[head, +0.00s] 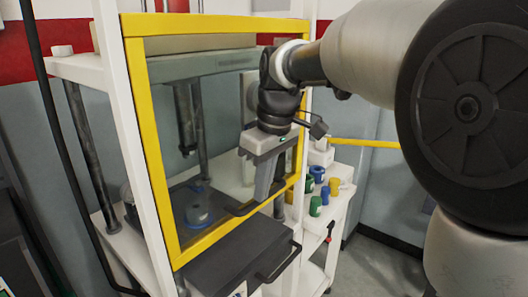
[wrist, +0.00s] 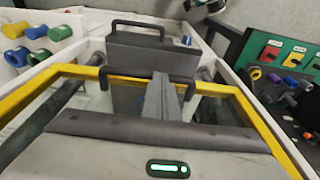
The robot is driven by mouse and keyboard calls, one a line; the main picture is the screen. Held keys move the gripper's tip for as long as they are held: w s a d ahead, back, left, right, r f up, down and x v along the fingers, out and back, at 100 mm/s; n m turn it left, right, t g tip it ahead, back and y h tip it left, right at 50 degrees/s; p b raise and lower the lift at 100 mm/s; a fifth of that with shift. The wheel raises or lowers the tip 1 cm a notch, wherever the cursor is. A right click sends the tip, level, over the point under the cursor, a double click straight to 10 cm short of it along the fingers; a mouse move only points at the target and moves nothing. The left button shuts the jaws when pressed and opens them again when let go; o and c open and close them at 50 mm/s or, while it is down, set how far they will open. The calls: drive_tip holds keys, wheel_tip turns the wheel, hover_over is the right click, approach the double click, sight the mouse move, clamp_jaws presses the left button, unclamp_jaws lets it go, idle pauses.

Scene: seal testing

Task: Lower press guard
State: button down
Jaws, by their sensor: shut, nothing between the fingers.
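The press guard is a clear panel in a yellow frame (head: 158,150). It stands upright across the front of the press, with its bottom edge just above a dark grey box. A dark handle (head: 262,200) sits low on the guard; it also shows in the wrist view (wrist: 118,75). My gripper (head: 262,198) is shut and empty, pointing down in front of the panel. In the wrist view its fingertips (wrist: 161,76) overlap the handle bar; I cannot tell whether they touch it. Behind the panel a blue round part (head: 198,216) sits on the dark press bed.
The dark grey box (head: 235,262) with its own handle sticks out below the guard. To the right, a white cart (head: 340,180) carries several green, blue and yellow parts. In the wrist view a green panel (wrist: 285,55) with coloured tags is at right.

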wheel_tip(320, 180, down, 12)
drive_tip(key=b, duration=0.5)
drive_tip(key=shift+f, duration=0.2)
drive_tip(key=shift+s+d+f, duration=0.1)
drive_tip(key=shift+s+f, duration=0.05)
drive_tip(key=shift+s, duration=0.05)
wheel_tip(320, 180, up, 15)
drive_tip(key=s+d+p, duration=0.1)
drive_tip(key=d+p, duration=0.1)
drive_tip(key=p, duration=0.3)
drive_tip(key=s+d+r+m+t+h+p, duration=0.1)
drive_tip(key=s+d+r+m+t+p, duration=0.1)
drive_tip(key=s+d+m+p, duration=0.3)
drive_tip(key=s+d+r+m+t+p, duration=0.2)
drive_tip(key=s+d+m+p, duration=0.3)
drive_tip(key=s+d, duration=0.4)
drive_tip(key=s+p, duration=0.1)
drive_tip(key=s, duration=0.4)
drive_tip(key=shift+d+r+h, duration=0.2)
drive_tip(key=shift+d+h, duration=0.15)
drive_tip(key=shift+h, duration=0.05)
